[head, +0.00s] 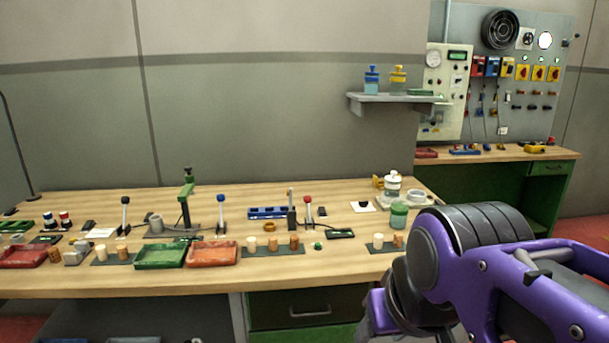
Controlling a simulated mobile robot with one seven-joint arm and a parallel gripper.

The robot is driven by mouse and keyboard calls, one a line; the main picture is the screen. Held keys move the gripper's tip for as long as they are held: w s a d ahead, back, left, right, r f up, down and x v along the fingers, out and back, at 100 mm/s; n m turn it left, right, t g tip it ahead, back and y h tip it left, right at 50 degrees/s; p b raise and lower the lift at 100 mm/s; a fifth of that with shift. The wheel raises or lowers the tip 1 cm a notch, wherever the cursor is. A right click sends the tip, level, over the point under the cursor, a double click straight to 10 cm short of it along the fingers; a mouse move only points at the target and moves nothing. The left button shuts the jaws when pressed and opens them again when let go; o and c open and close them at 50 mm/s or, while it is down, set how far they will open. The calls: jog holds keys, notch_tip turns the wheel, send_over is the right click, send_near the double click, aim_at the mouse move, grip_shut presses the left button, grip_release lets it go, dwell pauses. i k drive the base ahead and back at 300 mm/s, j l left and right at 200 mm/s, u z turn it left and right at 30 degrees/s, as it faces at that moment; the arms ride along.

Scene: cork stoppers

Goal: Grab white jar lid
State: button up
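A jar with a white lid (392,176) stands at the back right of the wooden workbench (345,228). The lid appears to sit on the jar's top, with a dark band below it. A green jar (399,214) stands just in front of it. My purple and dark grey arm fills the lower right. The end of my arm, at my gripper (373,318), is low in front of the bench edge, well apart from the lid. Its fingers cannot be made out, so I cannot tell whether it is open or shut.
Green (161,256) and orange-red (211,254) trays lie along the bench front. Cork stoppers (294,242) stand on dark mats nearby. A wall shelf (396,98) holds small bottles above.

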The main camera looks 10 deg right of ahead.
aim_at(392, 178)
jog(key=i+l, duration=0.45)
jog(key=l, duration=0.25)
jog(key=i+l, duration=0.25)
jog(key=l, duration=0.15)
